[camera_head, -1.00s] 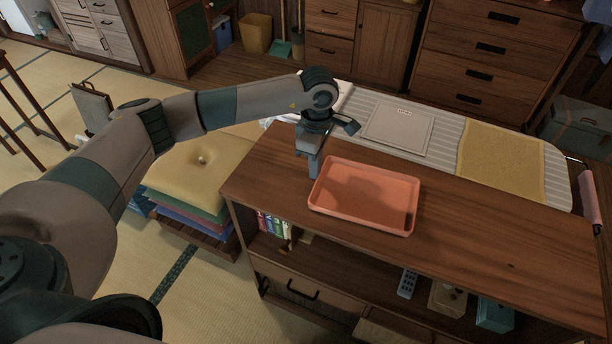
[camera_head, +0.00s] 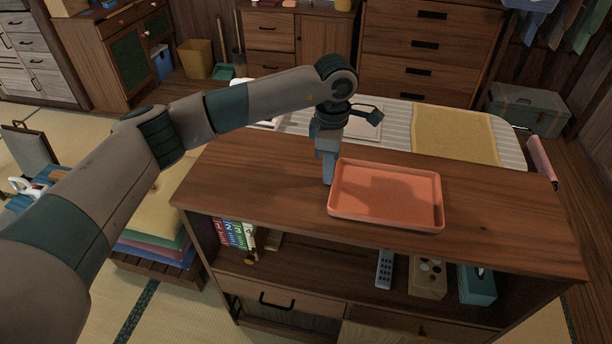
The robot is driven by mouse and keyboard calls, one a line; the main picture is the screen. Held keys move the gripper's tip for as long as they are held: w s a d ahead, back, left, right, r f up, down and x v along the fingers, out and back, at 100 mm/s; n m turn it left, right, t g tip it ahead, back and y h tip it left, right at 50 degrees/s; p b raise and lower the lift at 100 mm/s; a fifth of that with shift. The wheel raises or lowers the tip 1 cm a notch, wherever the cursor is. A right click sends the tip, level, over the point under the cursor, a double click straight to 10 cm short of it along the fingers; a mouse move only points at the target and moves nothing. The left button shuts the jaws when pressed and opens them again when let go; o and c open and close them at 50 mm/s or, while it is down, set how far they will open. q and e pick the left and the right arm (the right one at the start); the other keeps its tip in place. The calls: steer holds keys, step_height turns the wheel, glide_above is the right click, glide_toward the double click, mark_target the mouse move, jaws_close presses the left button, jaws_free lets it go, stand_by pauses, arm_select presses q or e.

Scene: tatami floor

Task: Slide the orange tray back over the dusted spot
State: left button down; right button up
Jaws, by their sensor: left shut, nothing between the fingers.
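The orange tray (camera_head: 388,194) lies flat on the wooden top of a low cabinet (camera_head: 250,185), close to its front edge. It looks empty, with a shadow across its floor. My left gripper (camera_head: 328,178) points down at the tray's left rim, fingers shut and holding nothing. The fingers are beside the tray's back left corner; I cannot tell whether they touch it. No dusted spot can be made out on the cabinet top. My right gripper is not in view.
Behind the cabinet is a striped ironing board with a yellow cloth (camera_head: 454,135). Cushions (camera_head: 155,215) are stacked at the left. The shelf below holds books, a remote (camera_head: 384,268) and a teal box (camera_head: 477,284). The cabinet top is bare left and right of the tray.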

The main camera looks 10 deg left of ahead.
mark_target(384, 189)
arm_select(q)
steer(key=d+b, duration=0.4)
steer(key=d, duration=0.5)
steer(key=shift+d+f+b, duration=0.15)
steer(key=shift+d+b, duration=0.15)
steer(key=shift+d, duration=0.05)
steer(key=d+b, duration=0.1)
steer(key=d, duration=0.2)
steer(key=shift+d, duration=0.3)
steer(key=shift+d+r, duration=0.2)
steer(key=shift+d, duration=0.35)
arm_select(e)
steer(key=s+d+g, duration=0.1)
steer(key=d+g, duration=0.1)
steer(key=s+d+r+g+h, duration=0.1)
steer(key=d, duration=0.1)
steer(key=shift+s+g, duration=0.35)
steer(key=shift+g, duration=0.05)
arm_select(q)
steer(key=shift+a+b, duration=0.1)
steer(key=shift+b, duration=0.2)
